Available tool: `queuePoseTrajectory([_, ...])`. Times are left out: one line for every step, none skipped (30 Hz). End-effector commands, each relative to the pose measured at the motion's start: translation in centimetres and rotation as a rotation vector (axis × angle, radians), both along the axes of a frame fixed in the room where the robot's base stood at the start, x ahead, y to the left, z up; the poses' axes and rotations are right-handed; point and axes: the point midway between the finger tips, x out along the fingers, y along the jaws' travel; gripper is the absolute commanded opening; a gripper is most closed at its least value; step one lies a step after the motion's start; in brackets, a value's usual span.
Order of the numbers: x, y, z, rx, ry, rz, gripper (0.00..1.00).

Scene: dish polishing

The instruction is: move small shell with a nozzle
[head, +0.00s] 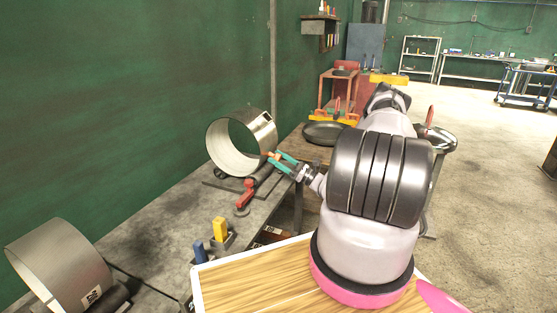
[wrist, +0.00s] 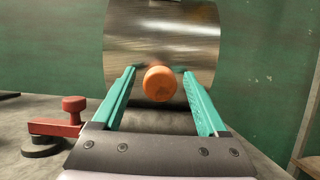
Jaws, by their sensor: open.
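The shell with a nozzle is a shiny metal cylinder (head: 223,152) lying on its side on the grey bench in the head view. It fills the upper middle of the wrist view (wrist: 165,35). Its orange round nozzle (wrist: 159,84) points toward the wrist camera. My gripper (head: 277,160) is at the shell's near right side. In the wrist view my gripper's teal fingers (wrist: 160,82) are open, one on each side of the nozzle, with a visible gap on both sides. Whether the fingertips touch the shell wall behind is unclear.
A second metal shell (head: 62,266) lies at the bench's lower left. A red-handled clamp (head: 245,193) sits beside the nozzled shell and shows at left in the wrist view (wrist: 60,128). Yellow (head: 220,228) and blue (head: 199,251) handled items stand nearer. A dark round pan (head: 325,132) is behind. The green wall is close.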

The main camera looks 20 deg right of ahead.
Motion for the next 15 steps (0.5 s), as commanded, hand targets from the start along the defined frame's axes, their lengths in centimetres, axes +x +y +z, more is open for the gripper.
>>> queuePoseTrajectory([-0.2, -0.2, -0.1, 0.000, 0.000, -0.001, 0.76])
queuePoseTrajectory([-0.3, -0.3, -0.2, 0.000, 0.000, -0.001, 0.76])
queuePoseTrajectory([-0.6, -0.6, -0.4, 0.001, 0.001, -0.002, 0.76])
queuePoseTrajectory([-0.8, -0.9, -0.5, 0.001, 0.001, -0.004, 0.76])
queuePoseTrajectory([-1.1, -1.3, -0.7, 0.001, 0.001, -0.004, 0.76])
queuePoseTrajectory([-1.6, -1.8, -1.0, 0.001, 0.001, -0.004, 0.76])
queuePoseTrajectory([-2.0, -2.1, -1.2, 0.001, 0.001, -0.005, 0.76])
queuePoseTrajectory([-2.4, -2.6, -1.5, 0.001, 0.001, -0.005, 0.76])
queuePoseTrajectory([-3.0, -3.1, -1.9, 0.002, 0.002, -0.006, 0.76])
queuePoseTrajectory([-3.4, -3.5, -2.1, 0.001, 0.002, -0.005, 0.76])
queuePoseTrajectory([-3.8, -3.9, -2.4, 0.001, 0.002, -0.006, 0.76])
queuePoseTrajectory([-4.3, -4.4, -2.7, 0.000, 0.001, -0.005, 0.76])
queuePoseTrajectory([-4.7, -4.8, -2.9, 0.000, 0.001, -0.004, 0.76])
queuePoseTrajectory([-5.0, -5.2, -3.1, 0.000, 0.001, -0.005, 0.76])
queuePoseTrajectory([-5.5, -5.5, -3.4, 0.001, 0.001, -0.004, 0.76])
